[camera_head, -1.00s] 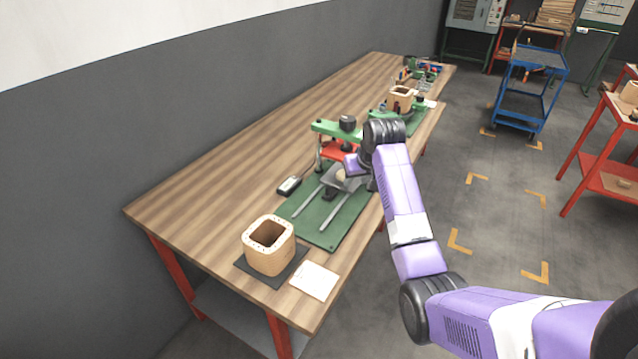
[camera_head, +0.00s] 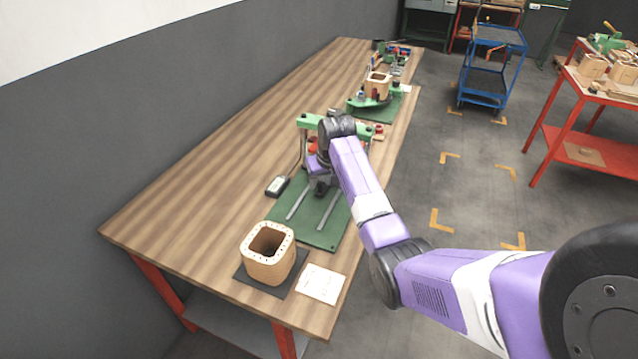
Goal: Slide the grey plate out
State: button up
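The green press (camera_head: 307,122) stands on a green base plate (camera_head: 315,232) on the wooden bench. Two light rails (camera_head: 328,212) run along the base toward the near side. My gripper (camera_head: 320,186) is low over the far end of the rails, in front of the press. It is small and dark, and I cannot see whether its fingers are apart or closed. I cannot make out the grey plate; my gripper and wrist cover the place between the press posts.
A wooden coil block (camera_head: 268,262) on a dark mat and a white paper (camera_head: 320,284) are at the bench's near end. A small handheld box (camera_head: 277,186) lies left of the base. A second green fixture (camera_head: 376,98) with a coil stands farther back. The bench's left side is clear.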

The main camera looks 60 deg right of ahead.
jog(key=shift+x, duration=1.1)
grip_shut()
dwell(0.7)
